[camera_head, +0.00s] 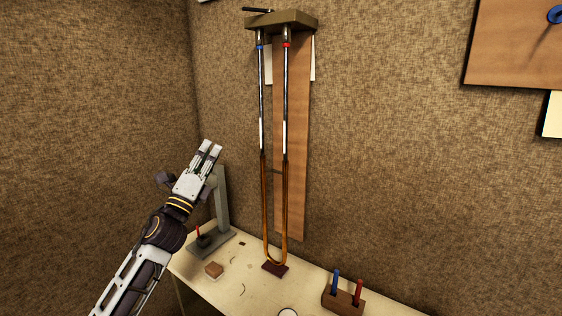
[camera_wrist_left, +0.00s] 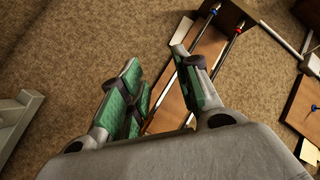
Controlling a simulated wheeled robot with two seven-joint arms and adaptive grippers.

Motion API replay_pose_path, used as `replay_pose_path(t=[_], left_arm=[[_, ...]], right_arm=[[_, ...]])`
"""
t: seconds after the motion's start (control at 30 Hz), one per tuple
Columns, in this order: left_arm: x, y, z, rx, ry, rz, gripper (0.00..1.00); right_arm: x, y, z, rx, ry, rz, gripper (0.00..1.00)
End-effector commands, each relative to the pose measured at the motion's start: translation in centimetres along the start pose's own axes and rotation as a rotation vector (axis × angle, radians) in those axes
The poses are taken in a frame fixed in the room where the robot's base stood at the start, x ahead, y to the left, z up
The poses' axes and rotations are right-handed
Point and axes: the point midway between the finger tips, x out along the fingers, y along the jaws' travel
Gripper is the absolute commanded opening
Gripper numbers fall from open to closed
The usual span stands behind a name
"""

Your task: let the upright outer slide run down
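The brass outer slide (camera_head: 264,205) stands upright, its U-bend low over a small dark pad (camera_head: 275,269) on the bench. It seems to meet the pad, but I cannot tell whether they touch. Its upper ends surround two silver inner tubes (camera_head: 285,90), which hang from a wall bracket (camera_head: 282,20) and are bare above it. The tube tops carry a blue and a red ring. My left gripper (camera_head: 212,147) is left of the slide, apart from it, open and empty. In the left wrist view its fingers (camera_wrist_left: 158,75) are spread. My right gripper is not in view.
A wooden backboard (camera_head: 292,190) is behind the slide. A grey stand (camera_head: 221,200) rises from the bench (camera_head: 235,285) near my left gripper. Air between gripper and slide is clear.

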Motion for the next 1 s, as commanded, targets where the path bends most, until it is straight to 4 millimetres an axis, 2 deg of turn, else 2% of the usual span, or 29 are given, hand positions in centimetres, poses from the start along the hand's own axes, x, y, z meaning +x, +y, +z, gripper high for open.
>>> replay_pose_path(t=[0.2,0.47,0.73,1.0], left_arm=[[-3.9,4.6,-1.2,-0.247,-0.081,0.183,0.33],[-9.7,9.7,-3.1,-0.527,-0.195,0.409,0.33],[-17.0,14.3,-5.8,-0.793,-0.334,0.659,0.33],[-25.6,17.4,-9.1,-1.028,-0.498,0.916,0.33]], right_arm=[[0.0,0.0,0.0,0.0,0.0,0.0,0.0],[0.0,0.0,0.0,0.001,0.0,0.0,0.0],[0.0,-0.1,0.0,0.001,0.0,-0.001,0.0],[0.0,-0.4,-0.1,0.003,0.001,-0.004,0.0]])
